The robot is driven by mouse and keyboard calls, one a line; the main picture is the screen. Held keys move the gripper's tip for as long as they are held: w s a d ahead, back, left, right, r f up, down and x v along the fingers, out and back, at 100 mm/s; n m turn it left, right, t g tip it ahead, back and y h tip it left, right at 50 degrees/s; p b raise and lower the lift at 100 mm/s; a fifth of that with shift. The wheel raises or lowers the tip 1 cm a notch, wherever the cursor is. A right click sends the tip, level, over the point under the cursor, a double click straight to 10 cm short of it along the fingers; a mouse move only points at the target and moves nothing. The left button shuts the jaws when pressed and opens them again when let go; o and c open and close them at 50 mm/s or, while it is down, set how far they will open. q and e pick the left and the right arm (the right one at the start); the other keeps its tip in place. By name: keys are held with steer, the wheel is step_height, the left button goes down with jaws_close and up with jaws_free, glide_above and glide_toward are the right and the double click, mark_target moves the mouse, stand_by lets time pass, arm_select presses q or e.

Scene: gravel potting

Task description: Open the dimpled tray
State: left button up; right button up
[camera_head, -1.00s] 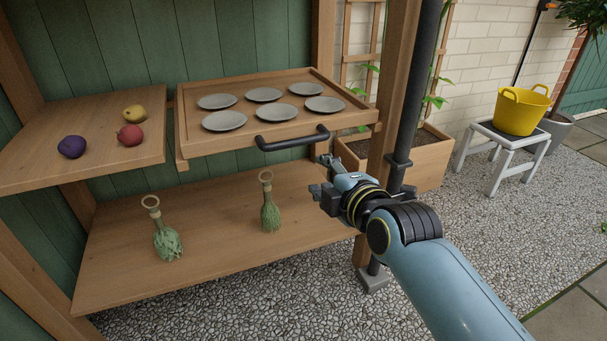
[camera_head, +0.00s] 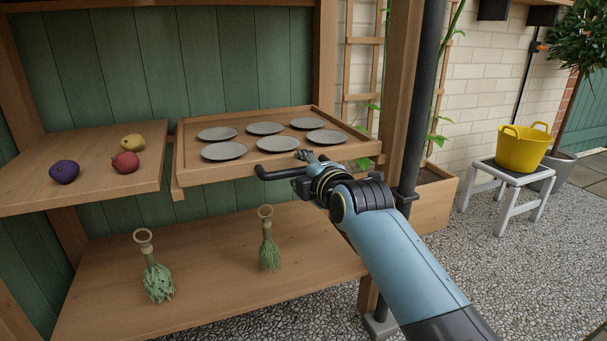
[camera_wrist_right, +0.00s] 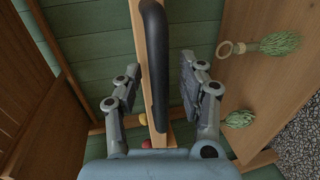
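The dimpled tray (camera_head: 180,168) is a wooden sliding tray with several round grey dimples, set in the upper part of the shelf unit in the head view. Its black bar handle (camera_head: 275,173) runs along the front edge. My right gripper (camera_head: 304,170) is at the right part of the handle in the head view. In the right wrist view its two fingers (camera_wrist_right: 158,92) are open, one on each side of the black handle (camera_wrist_right: 155,60), with gaps visible on both sides. My left gripper is not in view.
A side shelf (camera_head: 40,195) at left holds a purple (camera_head: 64,172), a red (camera_head: 125,162) and a yellow fruit (camera_head: 133,142). Two tied herb bundles (camera_head: 156,282) (camera_head: 269,252) stand on the lower shelf. A wooden post and dark pole (camera_head: 418,110) stand close right of my arm.

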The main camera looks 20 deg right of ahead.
jaws_close()
